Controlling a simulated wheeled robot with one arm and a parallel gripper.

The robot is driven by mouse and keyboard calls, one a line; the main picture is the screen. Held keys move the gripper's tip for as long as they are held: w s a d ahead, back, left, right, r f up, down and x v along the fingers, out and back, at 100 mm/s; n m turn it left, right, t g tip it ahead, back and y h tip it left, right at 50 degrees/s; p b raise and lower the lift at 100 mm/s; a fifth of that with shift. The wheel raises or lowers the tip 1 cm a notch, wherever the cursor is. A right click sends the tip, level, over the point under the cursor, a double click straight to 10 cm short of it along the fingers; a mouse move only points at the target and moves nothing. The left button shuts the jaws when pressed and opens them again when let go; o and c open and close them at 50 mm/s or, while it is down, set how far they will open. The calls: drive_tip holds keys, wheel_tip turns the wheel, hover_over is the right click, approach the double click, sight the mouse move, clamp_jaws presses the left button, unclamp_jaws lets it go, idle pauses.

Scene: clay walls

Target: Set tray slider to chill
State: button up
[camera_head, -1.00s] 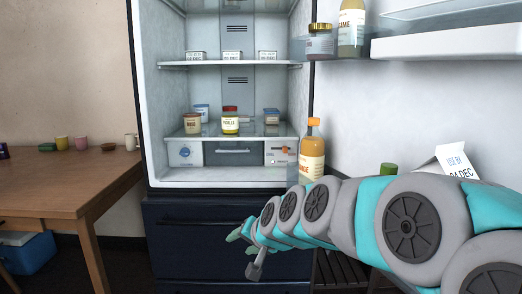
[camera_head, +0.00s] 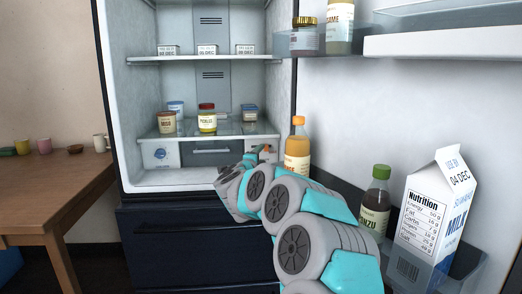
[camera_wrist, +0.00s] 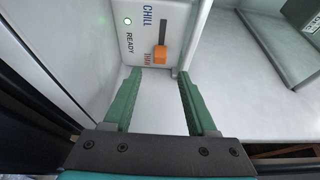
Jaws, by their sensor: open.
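The tray slider is an orange knob (camera_wrist: 160,53) in a dark vertical slot on a white panel (camera_wrist: 100,75). The knob sits at the slot's lower end in the wrist view, beside an orange, partly readable label. In the head view my gripper (camera_head: 262,156) hides most of the panel.
A dial (camera_head: 160,153) and a drawer (camera_head: 206,152) are left of the slider panel. Jars (camera_head: 207,118) stand on the shelf above. The open door at right holds an orange bottle (camera_head: 298,150), a green-capped bottle (camera_head: 376,200) and a milk carton (camera_head: 435,210).

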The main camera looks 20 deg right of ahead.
sight(266, 149)
drive_tip(key=shift+p+x, duration=0.6)
drive_tip(key=shift+x, duration=3.05)
drive_tip(key=shift+c, duration=0.2)
clamp_jaws()
drive_tip(key=shift+a+f, duration=0.1)
